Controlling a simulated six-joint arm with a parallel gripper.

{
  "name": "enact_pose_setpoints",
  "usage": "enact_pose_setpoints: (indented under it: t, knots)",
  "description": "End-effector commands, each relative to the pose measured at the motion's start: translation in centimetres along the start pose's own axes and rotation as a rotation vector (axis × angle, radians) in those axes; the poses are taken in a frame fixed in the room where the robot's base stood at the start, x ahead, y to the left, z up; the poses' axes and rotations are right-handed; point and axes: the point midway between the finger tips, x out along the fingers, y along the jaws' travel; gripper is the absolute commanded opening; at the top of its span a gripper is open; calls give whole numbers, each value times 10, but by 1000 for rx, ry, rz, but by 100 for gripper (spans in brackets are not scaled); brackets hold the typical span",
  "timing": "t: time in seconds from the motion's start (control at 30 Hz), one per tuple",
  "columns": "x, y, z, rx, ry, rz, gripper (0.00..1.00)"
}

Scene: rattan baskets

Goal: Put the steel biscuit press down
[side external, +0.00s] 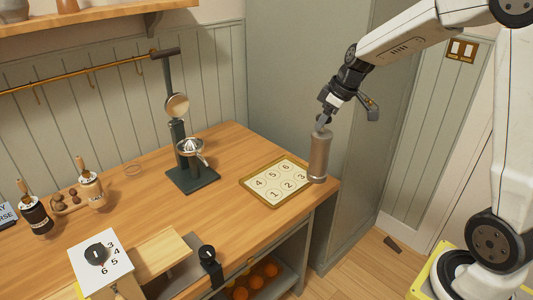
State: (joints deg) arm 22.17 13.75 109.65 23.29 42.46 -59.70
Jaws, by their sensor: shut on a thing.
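The steel biscuit press (319,157) is an upright grey-brown metal cylinder in the side external view. My gripper (323,121) is shut on its top end from above. The press hangs at the right end of a tan board (256,195) with numbered circles, which lies near the right front corner of the wooden worktop (225,228). The lower end of the press overlaps the board's right corner in the picture, close to circle 3. I cannot tell whether it touches the board or the worktop.
A dark lever juicer (193,178) stands behind the board to the left. A white box with a numbered dial (97,254) is at the front left. Jars (36,217) with wooden-handled tools stand at far left. The worktop's right edge is close to the press.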

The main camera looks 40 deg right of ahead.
Motion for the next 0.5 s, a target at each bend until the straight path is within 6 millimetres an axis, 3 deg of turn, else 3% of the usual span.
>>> enact_pose_setpoints:
  t: [0.27, 0.5]
  knots:
    - [4, 4, -5, -1, 2, 1, 0]
    - [20, 17, -18, -1, 2, 1, 0]
